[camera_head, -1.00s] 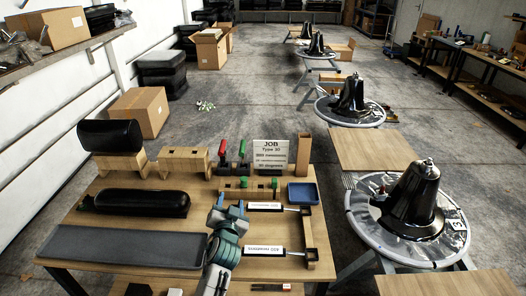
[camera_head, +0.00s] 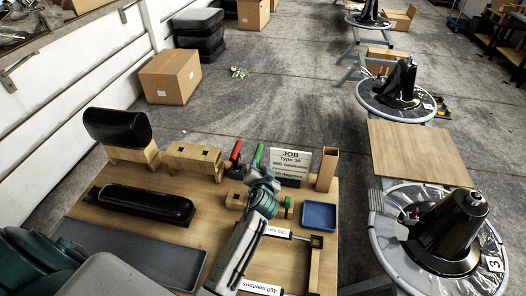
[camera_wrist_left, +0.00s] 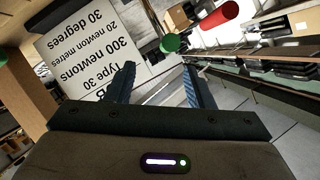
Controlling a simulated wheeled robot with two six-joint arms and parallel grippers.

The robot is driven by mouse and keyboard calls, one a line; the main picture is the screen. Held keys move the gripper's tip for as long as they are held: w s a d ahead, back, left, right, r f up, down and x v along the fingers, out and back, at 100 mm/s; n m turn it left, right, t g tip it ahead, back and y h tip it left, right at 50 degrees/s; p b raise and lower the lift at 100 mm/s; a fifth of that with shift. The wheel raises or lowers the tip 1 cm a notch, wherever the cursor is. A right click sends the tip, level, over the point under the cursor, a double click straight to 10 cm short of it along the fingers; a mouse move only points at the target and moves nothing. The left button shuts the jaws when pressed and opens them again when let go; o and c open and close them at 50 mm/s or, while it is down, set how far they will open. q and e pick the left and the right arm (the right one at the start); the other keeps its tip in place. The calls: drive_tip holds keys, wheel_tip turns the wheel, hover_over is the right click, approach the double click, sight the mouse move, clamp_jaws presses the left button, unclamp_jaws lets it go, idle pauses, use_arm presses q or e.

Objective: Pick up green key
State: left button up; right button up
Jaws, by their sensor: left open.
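Green key (camera_head: 257,156), a green-handled tool, stands upright beside a red-handled one in a wooden holder on the table. In the left wrist view its green end (camera_wrist_left: 170,43) lies ahead of the fingers, slightly right of centre. My left gripper (camera_head: 266,180) is just in front of the green handle and covers its lower part. In the left wrist view the left gripper (camera_wrist_left: 159,67) is open, with nothing between its fingers. A smaller green piece (camera_head: 288,203) sits on a wooden block to the right of the gripper. My right gripper is out of view.
The red handle (camera_head: 236,150) stands close on the left, also seen in the left wrist view (camera_wrist_left: 218,14). A job sign (camera_head: 291,163) and a wooden post (camera_head: 327,170) stand to the right. A blue tray (camera_head: 319,214) lies nearer. Black cylinders occupy the table's left.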

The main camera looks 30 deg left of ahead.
sight(258, 157)
use_arm(q)
drive_tip(key=x, duration=0.3)
drive_tip(key=p+x, duration=0.1)
drive_tip(key=x, duration=0.2)
drive_tip(key=a+p+x, duration=0.1)
drive_tip(key=x, duration=0.2)
drive_tip(key=shift+s+r, duration=0.1)
drive_tip(key=shift+r, duration=0.2)
drive_tip(key=shift+w+a+f, duration=0.1)
drive_tip(key=shift+w+f, duration=0.05)
drive_tip(key=shift+w, duration=0.1)
drive_tip(key=shift+s, duration=0.1)
clamp_jaws()
